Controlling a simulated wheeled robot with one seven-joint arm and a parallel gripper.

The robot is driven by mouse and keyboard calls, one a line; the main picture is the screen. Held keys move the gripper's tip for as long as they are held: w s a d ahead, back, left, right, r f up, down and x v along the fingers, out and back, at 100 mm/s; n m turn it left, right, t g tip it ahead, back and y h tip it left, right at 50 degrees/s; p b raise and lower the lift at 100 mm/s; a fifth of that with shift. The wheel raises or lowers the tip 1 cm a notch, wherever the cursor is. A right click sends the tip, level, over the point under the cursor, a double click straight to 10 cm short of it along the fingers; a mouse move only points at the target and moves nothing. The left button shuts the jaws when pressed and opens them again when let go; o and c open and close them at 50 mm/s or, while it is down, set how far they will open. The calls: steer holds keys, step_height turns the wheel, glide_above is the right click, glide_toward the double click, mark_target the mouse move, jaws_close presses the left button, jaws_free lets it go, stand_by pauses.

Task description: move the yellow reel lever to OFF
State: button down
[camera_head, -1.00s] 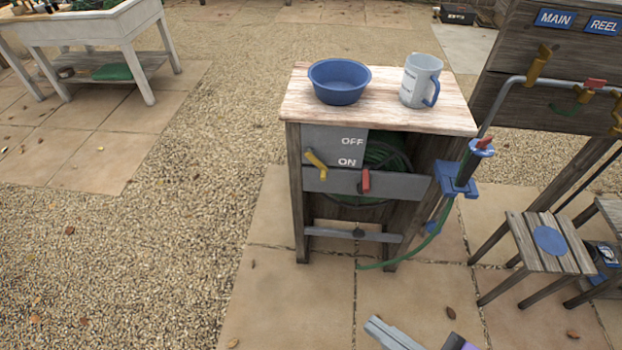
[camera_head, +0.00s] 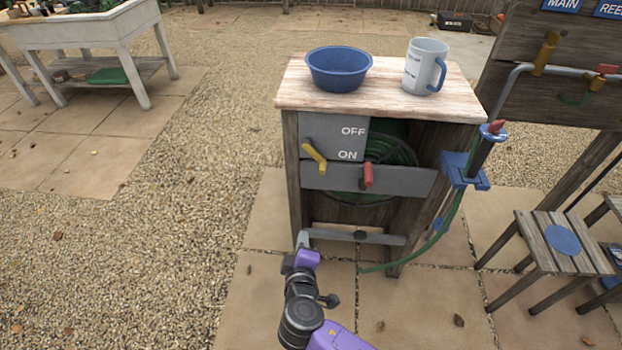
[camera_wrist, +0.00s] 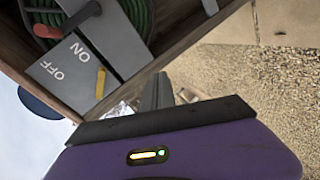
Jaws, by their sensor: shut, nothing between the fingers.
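The yellow reel lever (camera_head: 315,157) is on the left of the grey panel (camera_head: 322,128) on the front of a wooden cabinet. It slants, with its upper end to the left, at about the height of the word ON; OFF is printed above ON. In the wrist view the lever (camera_wrist: 100,82) shows beside the turned ON and OFF labels. My gripper (camera_head: 303,238) is shut and empty, below the lever in front of the cabinet's lower left. In the wrist view my gripper (camera_wrist: 160,92) is apart from the lever.
A blue bowl (camera_head: 339,70) and a mug (camera_head: 425,66) stand on the cabinet top (camera_head: 385,100).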

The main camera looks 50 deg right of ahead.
steer(key=w+d+r+m+g+h+b, duration=0.1)
steer(key=w+r+m+g+h+b, duration=0.1)
steer(key=w+r+h, duration=0.4)
step_height(320, 180, up, 5)
steer(key=shift+w+d+f+m+g, duration=0.15)
steer(key=shift+w+m+g, duration=0.15)
steer(key=shift+w+m, duration=0.6)
steer(key=shift+w+d+n, duration=0.1)
steer(key=shift+w+n, duration=0.2)
glide_toward(314, 158)
steer(key=w+f+x, duration=0.1)
steer(key=x, duration=0.4)
steer(key=shift+s+d+f, duration=0.1)
steer(key=shift+s+d, duration=0.05)
steer(key=shift+s, duration=0.25)
steer(key=shift+s+d+f, duration=0.15)
steer(key=shift+s, duration=0.25)
